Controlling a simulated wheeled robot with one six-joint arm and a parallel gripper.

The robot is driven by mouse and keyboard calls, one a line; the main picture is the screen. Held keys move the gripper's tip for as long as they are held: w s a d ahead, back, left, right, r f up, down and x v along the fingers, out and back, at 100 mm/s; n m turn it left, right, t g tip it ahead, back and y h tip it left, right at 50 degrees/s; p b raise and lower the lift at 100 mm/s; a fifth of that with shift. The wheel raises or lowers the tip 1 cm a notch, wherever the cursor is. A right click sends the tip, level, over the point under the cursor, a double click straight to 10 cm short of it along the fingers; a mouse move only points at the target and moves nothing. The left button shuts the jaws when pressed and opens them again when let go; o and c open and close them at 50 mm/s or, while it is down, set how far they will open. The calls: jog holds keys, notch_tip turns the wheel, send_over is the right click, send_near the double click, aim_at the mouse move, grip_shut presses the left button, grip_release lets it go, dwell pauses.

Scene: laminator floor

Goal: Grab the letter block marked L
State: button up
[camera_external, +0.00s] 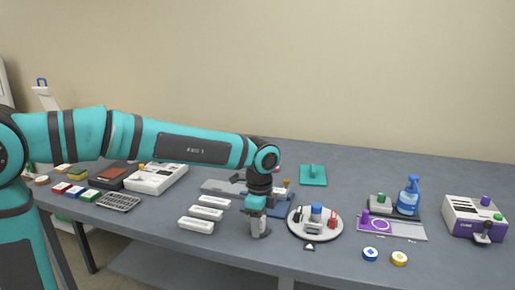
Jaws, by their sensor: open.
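My gripper (260,232) points down over the middle of the table, close to the front edge. It is open, but its fingers are small and dark here, and whether anything lies between them is hard to see. No letter L can be read on anything in view. Part of the table behind my arm is hidden.
Several white bars (196,225) lie left of my gripper. A round white tray (293,229) with small items stands just right of it. A blue spray bottle (409,196) and a purple-and-white machine (470,222) stand farther right.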

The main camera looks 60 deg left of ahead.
grip_shut()
jog(key=shift+r, duration=0.1)
